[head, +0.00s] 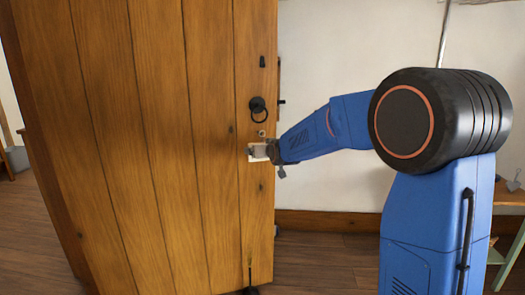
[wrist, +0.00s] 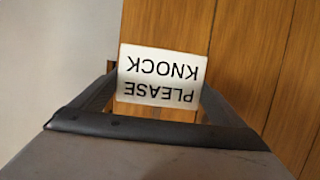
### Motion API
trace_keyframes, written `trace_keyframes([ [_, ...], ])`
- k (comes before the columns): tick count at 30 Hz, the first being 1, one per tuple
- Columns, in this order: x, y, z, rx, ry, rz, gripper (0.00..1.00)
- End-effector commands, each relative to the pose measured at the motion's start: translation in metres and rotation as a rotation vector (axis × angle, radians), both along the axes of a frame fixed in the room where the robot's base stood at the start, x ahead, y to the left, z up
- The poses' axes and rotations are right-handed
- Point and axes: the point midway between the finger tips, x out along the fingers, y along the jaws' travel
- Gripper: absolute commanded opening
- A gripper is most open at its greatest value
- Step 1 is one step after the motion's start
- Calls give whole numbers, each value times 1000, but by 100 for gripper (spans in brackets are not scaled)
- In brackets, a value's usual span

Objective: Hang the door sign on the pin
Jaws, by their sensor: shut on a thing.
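The door sign (wrist: 160,76) is a small white plate that reads PLEASE KNOCK, upside down in the wrist view. My gripper (wrist: 156,90) is shut on it, with dark fingers at its left and right sides. In the head view the sign (head: 256,157) shows as a pale patch in front of the wooden door (head: 165,140), below the black ring handle, and my gripper (head: 271,152) partly covers it. I cannot tell whether the sign touches the door. A small dark piece (head: 262,61) sits on the door above the handle; I cannot tell if it is the pin.
The black ring handle (head: 258,108) sticks out just above my gripper. The white wall (head: 325,70) lies right of the door. A green-legged wooden table (head: 508,195) stands at the far right. Brown floor (head: 325,262) shows between door and arm.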

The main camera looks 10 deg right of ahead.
Motion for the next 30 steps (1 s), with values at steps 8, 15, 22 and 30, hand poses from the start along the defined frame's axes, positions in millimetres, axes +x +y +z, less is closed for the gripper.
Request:
trace_keyframes([
  [8, 4, 0, 0, 0, -1, 0, 70],
  [15, 8, 1, 0, 0, 0, 0, 70],
  [22, 10, 1, 0, 0, 0, 0, 70],
  [30, 10, 1, 0, 0, 0, 0, 70],
])
